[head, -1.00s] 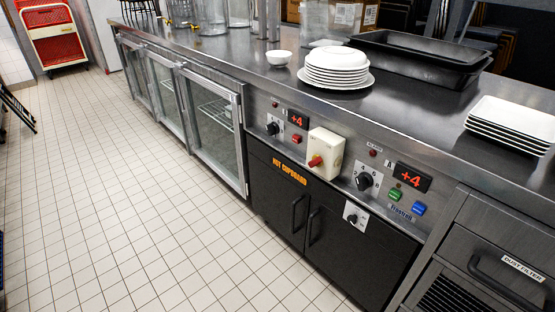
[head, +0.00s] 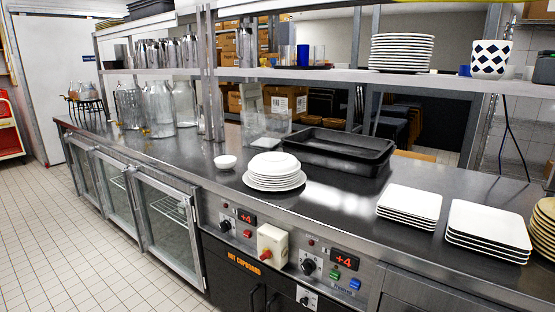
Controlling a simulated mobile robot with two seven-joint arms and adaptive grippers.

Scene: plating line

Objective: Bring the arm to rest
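Neither my left nor my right gripper shows in the head view, and no arm link is clearly visible. The long steel counter (head: 330,216) runs from the far left to the lower right. A stack of round white plates (head: 274,172) stands on it near the middle, with a small white bowl (head: 225,162) to its left. Black trays (head: 338,150) lie behind the plates. Two stacks of square white plates stand to the right, a smaller stack (head: 409,203) and a larger stack (head: 489,230).
A steel shelf (head: 345,75) above the counter holds metal jugs, round plates (head: 401,52) and a patterned pot (head: 490,58). Glass jars (head: 158,108) stand at the counter's far end. Tan plates (head: 544,228) are at the right edge. The tiled floor (head: 62,238) at left is clear.

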